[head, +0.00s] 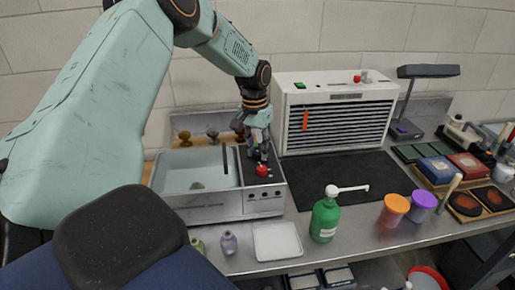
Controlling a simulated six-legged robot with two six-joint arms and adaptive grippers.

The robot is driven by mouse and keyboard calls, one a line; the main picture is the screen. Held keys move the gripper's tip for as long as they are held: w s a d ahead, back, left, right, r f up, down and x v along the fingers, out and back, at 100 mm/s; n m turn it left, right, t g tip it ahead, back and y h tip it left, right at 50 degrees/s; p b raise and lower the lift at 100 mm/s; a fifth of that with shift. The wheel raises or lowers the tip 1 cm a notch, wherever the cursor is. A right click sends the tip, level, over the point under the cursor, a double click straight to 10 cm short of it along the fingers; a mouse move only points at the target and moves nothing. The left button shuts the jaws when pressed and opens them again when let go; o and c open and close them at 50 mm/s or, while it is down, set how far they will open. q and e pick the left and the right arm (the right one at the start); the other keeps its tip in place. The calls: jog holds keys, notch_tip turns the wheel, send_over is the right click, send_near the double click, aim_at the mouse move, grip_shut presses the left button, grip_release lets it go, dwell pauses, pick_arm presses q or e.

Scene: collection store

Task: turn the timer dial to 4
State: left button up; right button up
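A steel bench-top bath (215,207) with an open tank stands at the left of the counter. Its right side has a panel with small knobs on the front, and a red dial (262,170) sits on its top. I take this for the timer dial, but its numbers are too small to read. My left gripper (260,157) points down right at the red dial, at or just above it. Its fingers are small and partly overlap, so I cannot tell whether they grip the dial. My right gripper is not in view.
A white louvred cabinet (337,88) stands close behind, right of my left gripper. A green pump bottle (325,218), a white tray (277,241), an orange cup (394,209) and a purple cup (422,205) stand in front. The dark mat (345,182) is mostly bare.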

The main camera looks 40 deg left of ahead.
pick_arm(q)
grip_shut()
